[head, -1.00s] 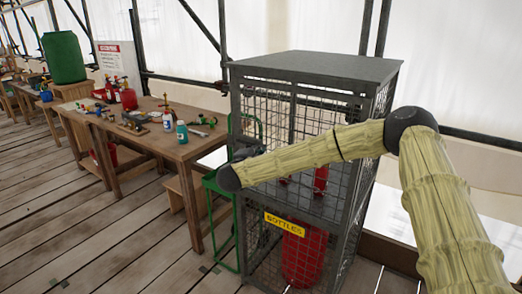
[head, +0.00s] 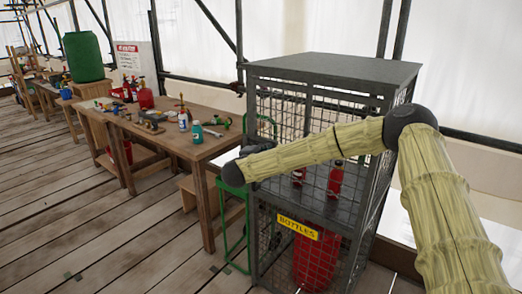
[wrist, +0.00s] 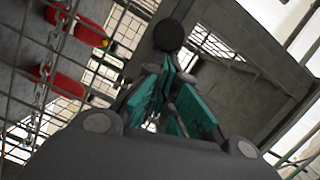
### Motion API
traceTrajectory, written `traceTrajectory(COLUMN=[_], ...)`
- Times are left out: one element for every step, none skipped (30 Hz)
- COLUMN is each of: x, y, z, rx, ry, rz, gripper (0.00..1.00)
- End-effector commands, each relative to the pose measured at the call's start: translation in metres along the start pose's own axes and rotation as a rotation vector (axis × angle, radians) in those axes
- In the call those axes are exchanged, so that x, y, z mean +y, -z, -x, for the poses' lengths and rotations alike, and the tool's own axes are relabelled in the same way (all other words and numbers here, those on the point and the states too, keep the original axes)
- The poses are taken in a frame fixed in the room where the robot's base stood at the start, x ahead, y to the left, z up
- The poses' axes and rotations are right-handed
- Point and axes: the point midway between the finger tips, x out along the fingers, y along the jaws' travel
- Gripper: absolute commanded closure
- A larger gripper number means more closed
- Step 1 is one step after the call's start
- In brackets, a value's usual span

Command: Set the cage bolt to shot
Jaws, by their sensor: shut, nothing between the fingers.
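The wire-mesh cage (head: 335,70) stands right of centre in the head view, with a yellow BOTTLES label (head: 298,227) on its front. My gripper (head: 262,147) is at the cage's left front, mostly hidden behind my forearm. In the wrist view my gripper (wrist: 172,66) has its teal-padded fingers together, with nothing seen between them. A dark round knob (wrist: 168,35) shows just past the fingertips, against a grey cage post. I cannot tell whether it belongs to the cage bolt or whether the fingers touch it. No bolt is clearly visible in the head view.
Red bottles (head: 335,180) stand inside the cage, and a larger red one (head: 318,262) is below. A green frame (head: 232,215) stands beside the cage's left side. A workbench (head: 190,150) with tools and cans is to the left. The plank floor (head: 110,235) in front is open.

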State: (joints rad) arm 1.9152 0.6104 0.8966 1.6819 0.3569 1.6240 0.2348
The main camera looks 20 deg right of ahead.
Motion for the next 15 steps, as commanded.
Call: traceTrajectory(x=[0.000, 0.000, 0.000, 0.000, -0.001, -0.001, -0.002, -0.002, -0.003, -0.003, -0.004, -0.005, -0.006, -0.005, -0.002], y=[-0.001, -0.001, 0.000, 0.000, 0.001, 0.003, 0.004, 0.007, 0.011, 0.013, 0.016, 0.021, 0.024, 0.024, 0.021], z=[0.000, 0.000, 0.000, 0.001, 0.001, 0.001, 0.002, 0.002, 0.002, 0.003, 0.004, 0.005, 0.006, 0.009, 0.019], rx=[-0.002, -0.002, -0.002, -0.003, -0.003, -0.004, -0.004, -0.004, -0.005, -0.006, -0.007, -0.009, -0.010, -0.014, -0.016], ry=[0.000, 0.000, 0.000, 0.000, 0.000, 0.001, 0.001, 0.001, 0.001, 0.001, 0.001, 0.002, 0.003, 0.003, 0.003], rz=[0.000, 0.000, 0.000, 0.000, 0.000, 0.001, 0.001, 0.000, 0.000, 0.000, 0.000, -0.001, -0.001, 0.000, 0.000], gripper=[1.00, 1.00, 1.00, 1.00, 1.00, 1.00, 1.00, 1.00, 1.00, 1.00, 1.00, 1.00, 1.00, 1.00, 1.00])
